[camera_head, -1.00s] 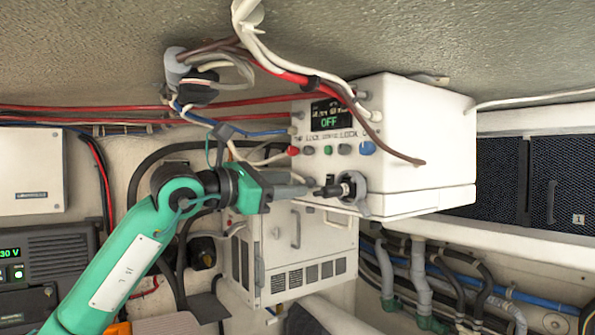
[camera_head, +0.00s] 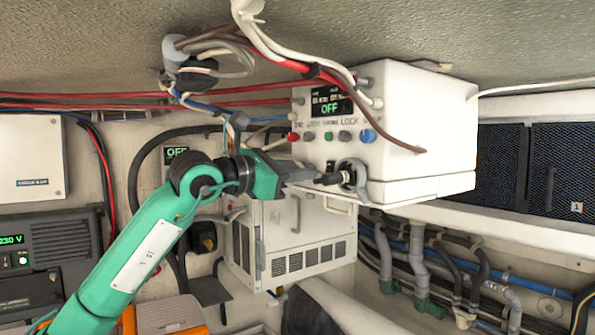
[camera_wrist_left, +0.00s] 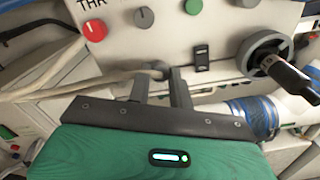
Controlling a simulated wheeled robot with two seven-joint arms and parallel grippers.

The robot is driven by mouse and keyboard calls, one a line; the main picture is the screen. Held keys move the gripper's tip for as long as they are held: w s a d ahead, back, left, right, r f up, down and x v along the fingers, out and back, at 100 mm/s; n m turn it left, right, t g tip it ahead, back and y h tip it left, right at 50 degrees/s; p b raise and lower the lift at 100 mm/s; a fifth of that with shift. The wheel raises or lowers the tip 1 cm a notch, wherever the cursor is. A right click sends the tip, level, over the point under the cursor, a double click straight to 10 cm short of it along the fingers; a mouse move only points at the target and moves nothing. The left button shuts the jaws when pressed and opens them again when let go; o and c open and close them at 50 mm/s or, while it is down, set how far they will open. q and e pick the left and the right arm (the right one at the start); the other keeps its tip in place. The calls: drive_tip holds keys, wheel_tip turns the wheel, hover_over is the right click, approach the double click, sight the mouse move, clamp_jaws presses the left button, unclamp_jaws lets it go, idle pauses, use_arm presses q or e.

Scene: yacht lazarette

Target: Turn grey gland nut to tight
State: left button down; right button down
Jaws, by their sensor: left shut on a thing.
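The grey gland nut (camera_wrist_left: 155,69) is on the lower front of the white control box (camera_head: 425,115), with a beige cable running left from it in the left wrist view. My left gripper (camera_head: 303,176) reaches the box's lower front edge from the left. In the left wrist view its two fingers (camera_wrist_left: 161,84) are on either side of the nut, shut on it. In the head view the nut is hidden by the fingers. My right gripper is out of view.
A round grey knob with a black handle (camera_wrist_left: 275,58) is close to the right of the fingers. A red button (camera_wrist_left: 95,30) and grey knobs are above. Red, white and brown cables (camera_head: 290,75) hang over the box. A vented white cabinet (camera_head: 300,235) is below.

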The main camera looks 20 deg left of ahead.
use_arm(q)
drive_tip(key=shift+m+b, duration=3.35)
drive_tip(key=shift+m, duration=7.85)
drive_tip(key=shift+f, duration=0.1)
drive_tip(key=c, duration=1.3)
unclamp_jaws()
drive_tip(key=shift+o, duration=0.2)
